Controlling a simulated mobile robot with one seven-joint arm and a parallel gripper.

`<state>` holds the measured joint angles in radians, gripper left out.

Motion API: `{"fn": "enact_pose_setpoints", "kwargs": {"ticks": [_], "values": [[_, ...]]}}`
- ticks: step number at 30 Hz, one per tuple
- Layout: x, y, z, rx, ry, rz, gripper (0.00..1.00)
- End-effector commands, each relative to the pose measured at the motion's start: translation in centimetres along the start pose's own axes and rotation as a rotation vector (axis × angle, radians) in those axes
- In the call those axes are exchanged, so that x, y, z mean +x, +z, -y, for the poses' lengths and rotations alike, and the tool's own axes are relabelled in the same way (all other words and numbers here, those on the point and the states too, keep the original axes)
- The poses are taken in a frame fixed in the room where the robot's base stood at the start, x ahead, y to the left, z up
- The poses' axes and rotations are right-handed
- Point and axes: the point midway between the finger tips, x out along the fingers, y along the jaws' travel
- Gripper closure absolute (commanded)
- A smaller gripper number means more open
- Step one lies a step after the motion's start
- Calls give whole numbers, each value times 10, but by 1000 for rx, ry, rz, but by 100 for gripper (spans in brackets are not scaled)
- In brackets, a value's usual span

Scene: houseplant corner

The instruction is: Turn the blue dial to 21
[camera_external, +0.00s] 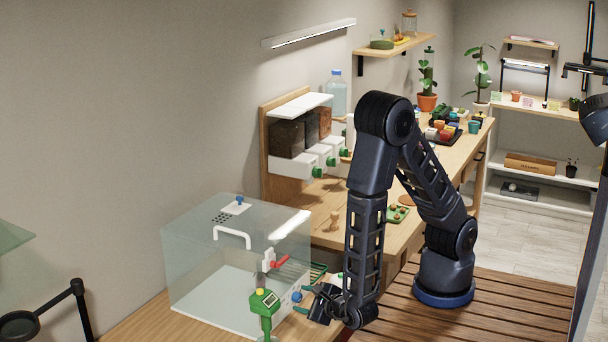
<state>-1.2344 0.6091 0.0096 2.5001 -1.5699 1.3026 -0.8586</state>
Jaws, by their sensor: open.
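The blue dial (296,297) is small and sits low on the front right of a clear box (190,262). Its number marks are too small to read. My gripper (305,298) is low at the right of the dial, with its teal fingertips pointing left towards it. The fingers are apart. From this view I cannot tell whether they touch the dial or stand just short of it. A second small blue knob (240,199) is on top of the box.
A red lever (277,263) and a green handheld device (264,304) are close left of my gripper. A white handle (232,236) is on the box. Dispensers with green knobs (317,172) stand behind. The wooden bench (463,151) holds plants and trays farther back.

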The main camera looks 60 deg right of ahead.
Motion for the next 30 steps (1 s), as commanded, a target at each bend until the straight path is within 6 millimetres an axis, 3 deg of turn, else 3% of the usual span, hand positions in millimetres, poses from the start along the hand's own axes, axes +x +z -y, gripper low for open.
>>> {"fn": "enact_pose_setpoints", "kwargs": {"ticks": [8,15,20,30], "values": [[1,0,0,0,0,0,52],[1,0,0,0,0,-1,96],[1,0,0,18,7,-1,96],[1,0,2,217,98,-7,96]]}}
